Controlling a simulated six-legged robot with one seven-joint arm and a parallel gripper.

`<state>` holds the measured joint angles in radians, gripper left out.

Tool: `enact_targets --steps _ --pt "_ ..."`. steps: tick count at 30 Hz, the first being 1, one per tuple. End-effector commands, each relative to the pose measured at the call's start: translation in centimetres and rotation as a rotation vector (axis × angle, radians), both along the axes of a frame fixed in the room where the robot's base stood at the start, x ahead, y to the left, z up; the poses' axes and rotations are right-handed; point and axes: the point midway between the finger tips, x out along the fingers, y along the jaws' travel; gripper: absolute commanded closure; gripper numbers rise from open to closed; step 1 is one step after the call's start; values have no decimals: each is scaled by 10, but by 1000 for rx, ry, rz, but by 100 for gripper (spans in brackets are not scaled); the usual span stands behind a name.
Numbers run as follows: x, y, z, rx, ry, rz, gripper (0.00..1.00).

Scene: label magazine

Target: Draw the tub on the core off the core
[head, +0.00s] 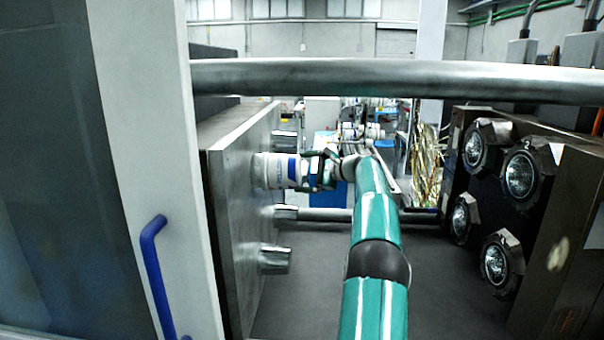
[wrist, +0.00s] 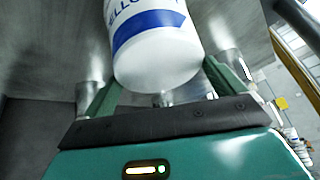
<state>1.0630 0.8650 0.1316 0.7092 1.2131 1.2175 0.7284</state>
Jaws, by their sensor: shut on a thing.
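The tub (head: 278,170) is white with a blue band and lies on its side, level, against the steel plate (head: 232,200) in the head view. The core under it is hidden, and I cannot tell how far the tub sits over it. In the wrist view the tub (wrist: 155,50) shows blue lettering and its rounded closed end facing me. My gripper (head: 314,170) is shut on the tub from the right, with a finger on either side of it; it also shows in the wrist view (wrist: 160,82).
Other bare metal cores (head: 275,260) stick out of the plate above and below the tub. A dark block with several round, glass-faced fittings (head: 520,176) stands at the right. A grey bar (head: 400,80) crosses above my arm.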

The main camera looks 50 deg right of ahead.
Motion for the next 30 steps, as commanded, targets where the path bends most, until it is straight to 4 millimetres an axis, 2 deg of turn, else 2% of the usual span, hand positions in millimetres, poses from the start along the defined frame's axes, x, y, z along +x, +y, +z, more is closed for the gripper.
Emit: enact_targets --steps 30 --pt "-29 -23 1 -1 0 0 27"
